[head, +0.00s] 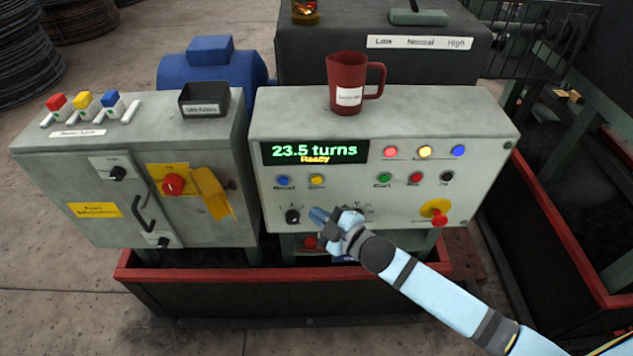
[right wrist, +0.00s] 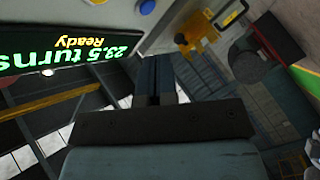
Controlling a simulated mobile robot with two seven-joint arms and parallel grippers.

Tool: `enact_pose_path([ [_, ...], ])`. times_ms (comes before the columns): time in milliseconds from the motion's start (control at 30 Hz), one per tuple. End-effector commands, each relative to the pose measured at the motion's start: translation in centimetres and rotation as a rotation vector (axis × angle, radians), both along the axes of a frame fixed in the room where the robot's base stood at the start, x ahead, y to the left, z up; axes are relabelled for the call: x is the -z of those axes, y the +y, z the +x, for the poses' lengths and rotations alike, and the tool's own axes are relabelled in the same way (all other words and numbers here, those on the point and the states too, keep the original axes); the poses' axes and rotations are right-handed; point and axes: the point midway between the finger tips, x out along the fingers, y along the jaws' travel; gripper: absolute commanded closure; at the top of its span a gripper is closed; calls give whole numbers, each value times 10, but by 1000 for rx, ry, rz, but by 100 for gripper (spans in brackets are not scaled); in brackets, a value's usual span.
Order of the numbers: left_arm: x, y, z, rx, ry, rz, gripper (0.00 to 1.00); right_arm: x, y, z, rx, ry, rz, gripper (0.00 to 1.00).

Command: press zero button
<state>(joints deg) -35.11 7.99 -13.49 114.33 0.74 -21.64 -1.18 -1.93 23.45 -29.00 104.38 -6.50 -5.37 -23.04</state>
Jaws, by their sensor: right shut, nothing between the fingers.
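The grey control panel (head: 345,210) faces me, its display (head: 315,151) reading "23.5 turns" and "Ready". Below the display sit a blue button (head: 283,181) and a yellow button (head: 317,180); their small labels are too blurred to read surely. My right gripper (head: 320,214) is shut and empty, in front of the panel just below these two buttons. It partly covers the lower panel by a black knob (head: 292,216). In the right wrist view the shut fingers (right wrist: 155,78) point toward the panel, with the upside-down display (right wrist: 65,45) at left and a blue button (right wrist: 147,6) at top. My left gripper is not in view.
Green, red and black buttons (head: 416,178) and a red stop button (head: 438,217) on yellow lie to the right. A red mug (head: 346,82) stands on the panel top. A grey cabinet (head: 75,180) with a red knob stands at left. A red-rimmed trough (head: 200,275) runs below.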

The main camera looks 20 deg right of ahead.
Motion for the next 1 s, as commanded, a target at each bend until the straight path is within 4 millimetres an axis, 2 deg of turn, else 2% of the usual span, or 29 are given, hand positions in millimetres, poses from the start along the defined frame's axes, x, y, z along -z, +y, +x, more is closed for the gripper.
enact_pose_path([
  [233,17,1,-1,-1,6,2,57,1,-10,36,0,-3,-3,100],
  [400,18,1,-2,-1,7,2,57,0,-15,54,0,-2,0,100],
  [600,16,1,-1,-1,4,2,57,-1,-18,63,0,-2,0,100],
  [1000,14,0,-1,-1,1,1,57,0,-18,64,-1,-1,0,100],
])
